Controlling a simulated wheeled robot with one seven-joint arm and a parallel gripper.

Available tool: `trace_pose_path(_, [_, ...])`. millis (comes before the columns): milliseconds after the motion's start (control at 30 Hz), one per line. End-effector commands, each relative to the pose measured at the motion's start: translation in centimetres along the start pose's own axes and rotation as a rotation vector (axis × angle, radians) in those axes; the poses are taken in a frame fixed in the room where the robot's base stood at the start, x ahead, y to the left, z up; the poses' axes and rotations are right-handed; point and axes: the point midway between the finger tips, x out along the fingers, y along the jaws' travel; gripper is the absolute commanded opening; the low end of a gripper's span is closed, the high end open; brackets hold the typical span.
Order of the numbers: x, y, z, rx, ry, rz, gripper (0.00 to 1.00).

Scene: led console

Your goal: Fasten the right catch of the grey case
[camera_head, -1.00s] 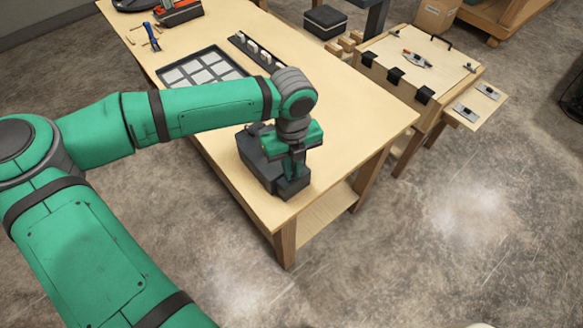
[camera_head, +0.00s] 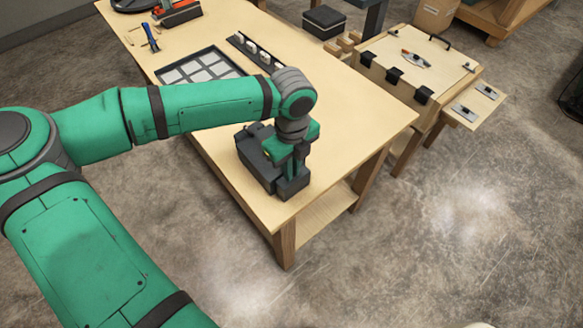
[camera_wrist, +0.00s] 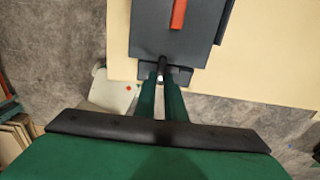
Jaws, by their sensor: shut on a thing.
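The dark grey case (camera_head: 254,165) stands on the near end of the wooden table, below my gripper. In the wrist view the case (camera_wrist: 150,42) shows from above, with an orange-red strip (camera_wrist: 179,14) on top. My gripper (camera_head: 291,170) is at the case's near right end. In the wrist view its two green fingers (camera_wrist: 163,76) are close together around a small dark catch piece (camera_wrist: 162,63) at the case's edge. The fingers partly hide the catch, so I cannot tell whether it is fastened.
The wooden table (camera_head: 340,125) is bare to the right of the case. A tray of pale squares (camera_head: 160,75) and a dark rack (camera_head: 232,39) lie farther back. A wooden chest (camera_head: 440,65) with black hinges stands beyond the table at the right.

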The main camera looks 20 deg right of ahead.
Motion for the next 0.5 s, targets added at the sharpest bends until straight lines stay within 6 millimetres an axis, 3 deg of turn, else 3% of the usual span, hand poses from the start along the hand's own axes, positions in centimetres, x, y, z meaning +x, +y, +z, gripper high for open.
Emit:
trace_pose_path(67, [-0.07, -0.14, -0.14, 0.001, 0.002, -0.004, 0.0])
trace_pose_path(100, [-0.07, -0.15, -0.14, 0.002, 0.002, -0.004, 0.12])
trace_pose_path(167, [-0.07, -0.13, -0.13, 0.002, 0.002, -0.003, 0.27])
trace_pose_path(200, [-0.06, -0.12, -0.12, 0.002, 0.002, -0.003, 0.29])
trace_pose_path(500, [-0.18, -0.05, -0.03, 0.001, 0.0, -0.002, 0.29])
